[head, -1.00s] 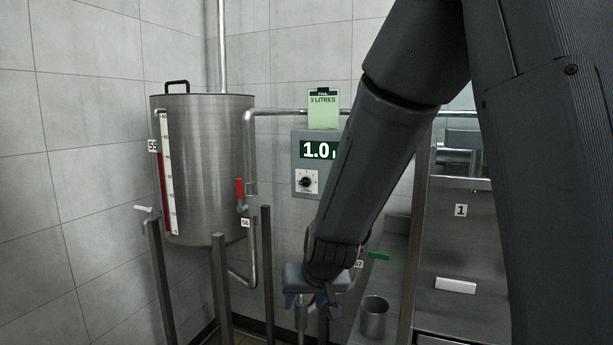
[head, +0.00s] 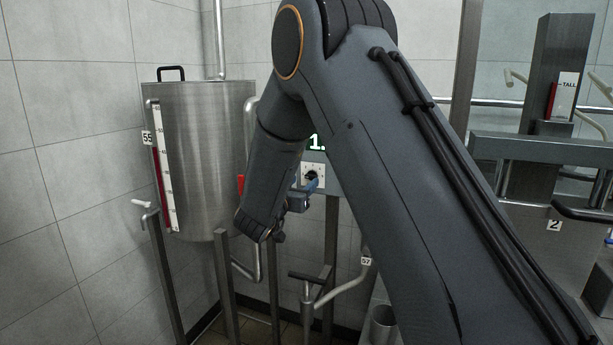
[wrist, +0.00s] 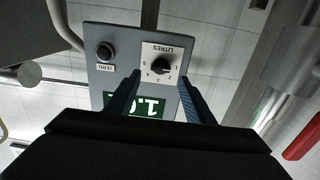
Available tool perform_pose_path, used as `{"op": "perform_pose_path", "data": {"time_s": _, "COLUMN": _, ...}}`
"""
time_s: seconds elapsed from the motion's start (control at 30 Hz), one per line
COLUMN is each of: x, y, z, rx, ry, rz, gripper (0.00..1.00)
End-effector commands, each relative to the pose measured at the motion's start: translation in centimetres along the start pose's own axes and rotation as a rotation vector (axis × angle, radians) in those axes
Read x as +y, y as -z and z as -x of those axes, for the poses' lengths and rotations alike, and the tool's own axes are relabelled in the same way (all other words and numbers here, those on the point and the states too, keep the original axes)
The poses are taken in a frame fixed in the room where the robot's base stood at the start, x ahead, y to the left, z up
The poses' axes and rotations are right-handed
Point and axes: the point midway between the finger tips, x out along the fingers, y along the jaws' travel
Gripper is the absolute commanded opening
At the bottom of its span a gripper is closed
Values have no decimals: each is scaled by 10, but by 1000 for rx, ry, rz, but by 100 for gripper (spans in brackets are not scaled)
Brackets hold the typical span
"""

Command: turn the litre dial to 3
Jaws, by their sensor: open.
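The litre dial (wrist: 161,64) is a black knob with a pointer on a white plate marked LITRES, upside down in the wrist view. It sits on a grey control box (wrist: 112,75). In the head view the dial (head: 309,175) is partly covered by my gripper (head: 310,188). My gripper (wrist: 160,82) is open, its two fingers pointing at the dial plate, one either side of the knob in the picture; I cannot tell whether they touch it. The green display (wrist: 150,106) reads about 1.0, partly hidden by my fingers.
A black button (wrist: 105,52) is beside the dial on the same box. A steel tank (head: 195,150) with a sight gauge and a red-handled valve (head: 241,183) stands to the left. Steel posts and pipes stand below. A steel cup (head: 383,325) is at the lower right.

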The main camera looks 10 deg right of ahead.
Motion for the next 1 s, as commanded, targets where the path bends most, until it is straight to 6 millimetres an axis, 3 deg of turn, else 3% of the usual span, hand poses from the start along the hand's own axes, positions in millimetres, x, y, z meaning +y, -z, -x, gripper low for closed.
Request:
{"op": "perform_pose_path", "data": {"time_s": 0.3, "x": -1, "y": 1, "z": -41, "rx": 0, "ry": 2, "rz": 0, "gripper": 48}}
{"op": "perform_pose_path", "data": {"time_s": 0.67, "x": -2, "y": 0, "z": -47, "rx": -1, "ry": 5, "rz": 0, "gripper": 48}}
{"op": "perform_pose_path", "data": {"time_s": 0.93, "x": -2, "y": 0, "z": -47, "rx": -1, "ry": 5, "rz": 0, "gripper": 7}}
{"op": "perform_pose_path", "data": {"time_s": 1.0, "x": -2, "y": 0, "z": -47, "rx": -1, "ry": 5, "rz": -1, "gripper": 7}}
